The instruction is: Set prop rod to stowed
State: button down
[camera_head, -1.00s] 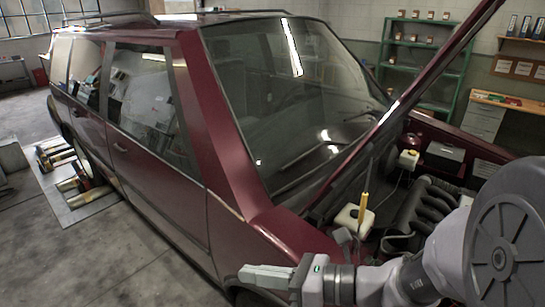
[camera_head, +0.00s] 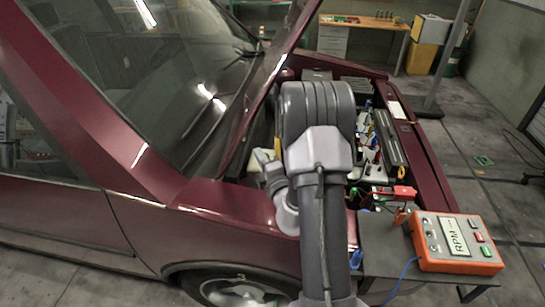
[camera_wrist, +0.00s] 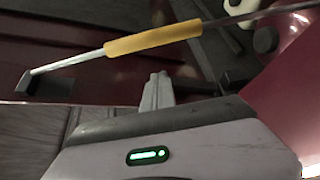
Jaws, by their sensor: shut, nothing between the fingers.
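The prop rod (camera_wrist: 150,40) crosses the upper wrist view, a thin metal rod with a yellow grip sleeve. Its left end meets a dark block (camera_wrist: 38,84); its right end runs out of view at the top right. My gripper (camera_wrist: 158,82) is shut and empty, just below the yellow sleeve in the picture. A gap shows between them, and I cannot judge its depth. In the head view my arm covers much of the engine bay and I cannot make out the rod clearly. The raised hood (camera_head: 285,62) shows edge-on there.
The maroon car fender (camera_head: 235,205) lies left of my arm, below the windshield (camera_head: 170,70). An orange RPM box (camera_head: 455,243) sits on a dark stand (camera_head: 385,240) at the right. A wooden-topped bench (camera_head: 362,22) stands behind. Floor at the right is partly clear.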

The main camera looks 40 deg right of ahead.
jog(key=shift+s+d+r+b, duration=0.1)
jog(key=shift+s+d+b, duration=0.25)
jog(key=shift+s+d, duration=1.05)
jog(key=shift+w+d, duration=0.1)
jog(key=s+d+f+m+t+h+b, duration=0.1)
jog(key=s+d+f+m+b, duration=0.1)
jog(key=s+d, duration=0.7)
jog(key=shift+s+f+m+t+b, duration=0.4)
jog(key=shift+s+f+m, duration=0.4)
jog(key=shift+m, duration=0.4)
jog(key=shift+r, duration=0.15)
